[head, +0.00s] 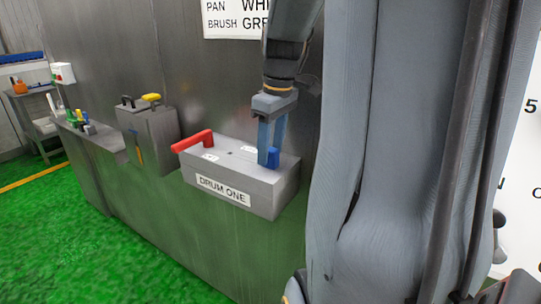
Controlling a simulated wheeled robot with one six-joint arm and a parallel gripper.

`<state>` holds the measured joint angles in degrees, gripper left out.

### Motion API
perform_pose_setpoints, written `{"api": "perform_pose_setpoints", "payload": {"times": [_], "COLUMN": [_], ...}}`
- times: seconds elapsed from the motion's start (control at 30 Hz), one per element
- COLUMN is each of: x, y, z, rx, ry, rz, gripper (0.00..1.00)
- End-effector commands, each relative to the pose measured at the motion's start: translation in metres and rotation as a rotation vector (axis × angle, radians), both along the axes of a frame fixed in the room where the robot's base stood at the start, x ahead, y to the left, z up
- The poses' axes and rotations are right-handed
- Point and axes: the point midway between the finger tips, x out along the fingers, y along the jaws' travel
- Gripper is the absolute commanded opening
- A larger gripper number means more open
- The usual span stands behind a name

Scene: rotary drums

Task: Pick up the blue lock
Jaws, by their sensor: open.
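The blue lock (273,157) stands at the right end of the top of the grey box labelled DRUM ONE (262,188). My gripper (268,160) points straight down over that end, with its fingertips at the lock. The jaws are open, and one finger hides part of the lock. I cannot tell from this view whether the fingers touch the lock. A red handle (196,141) lies at the left end of the same box top.
A second grey box (150,134) with a black and a yellow handle stands to the left. Beyond it is a ledge with several small coloured items (78,121). A metal wall rises behind. The green floor (75,230) is clear at front left.

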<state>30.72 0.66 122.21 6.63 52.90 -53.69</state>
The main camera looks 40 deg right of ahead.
Motion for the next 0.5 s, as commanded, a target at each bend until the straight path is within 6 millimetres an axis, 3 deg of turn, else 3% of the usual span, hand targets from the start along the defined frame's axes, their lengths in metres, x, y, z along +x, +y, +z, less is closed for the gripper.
{"api": "perform_pose_setpoints", "payload": {"times": [0.13,0.37,0.5], "x": [0.002,0.002,0.002], "y": [0.001,0.001,0.001], "z": [-0.013,-0.015,-0.015], "rx": [0.0,-0.001,-0.001], "ry": [0.001,-0.001,-0.001], "rz": [0.001,0.001,0.001], "gripper": [0.45,0.45,0.27]}}
